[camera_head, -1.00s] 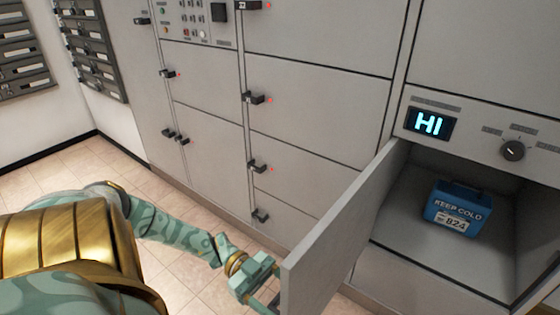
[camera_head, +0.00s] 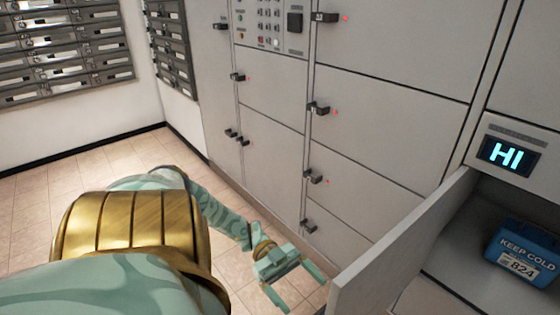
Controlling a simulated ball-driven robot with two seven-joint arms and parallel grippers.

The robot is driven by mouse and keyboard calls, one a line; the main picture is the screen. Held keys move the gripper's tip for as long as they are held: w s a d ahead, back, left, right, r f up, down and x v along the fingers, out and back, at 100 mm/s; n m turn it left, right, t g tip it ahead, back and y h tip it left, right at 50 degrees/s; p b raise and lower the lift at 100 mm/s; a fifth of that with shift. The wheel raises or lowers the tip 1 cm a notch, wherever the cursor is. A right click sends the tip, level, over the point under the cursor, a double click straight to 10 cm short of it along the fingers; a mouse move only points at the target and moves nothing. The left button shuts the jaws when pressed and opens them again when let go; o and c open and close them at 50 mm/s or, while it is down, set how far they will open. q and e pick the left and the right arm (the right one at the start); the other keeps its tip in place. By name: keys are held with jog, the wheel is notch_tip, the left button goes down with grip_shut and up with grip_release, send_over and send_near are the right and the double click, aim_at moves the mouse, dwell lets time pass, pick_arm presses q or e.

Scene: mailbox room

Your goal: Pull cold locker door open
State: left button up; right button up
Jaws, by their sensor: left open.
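The cold locker door (camera_head: 403,252) stands swung out from the locker at the lower right, its free edge toward me. Inside the open locker (camera_head: 466,262) sits a blue box (camera_head: 525,252) marked KEEP COLD and 824, partly cut off by the right edge. My left gripper (camera_head: 300,290) is open and empty, just left of the door's free edge and apart from it. The door's outer face and any handle on it are hidden. My right gripper is not in view.
A lit HI display (camera_head: 507,157) is above the open locker. Closed lockers with dark handles (camera_head: 318,108) fill the wall. Grey mailboxes (camera_head: 66,48) hang at the upper left. The tiled floor (camera_head: 100,175) is clear at left.

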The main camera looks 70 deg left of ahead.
pick_arm(q)
jog(key=b+v, duration=0.1)
jog(key=v, duration=0.8)
jog(key=shift+b, duration=0.3)
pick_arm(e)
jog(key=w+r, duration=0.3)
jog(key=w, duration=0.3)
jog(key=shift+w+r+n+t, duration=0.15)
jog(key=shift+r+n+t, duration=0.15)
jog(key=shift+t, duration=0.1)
pick_arm(q)
jog(key=shift+a, duration=0.1)
jog(key=shift+f, duration=0.1)
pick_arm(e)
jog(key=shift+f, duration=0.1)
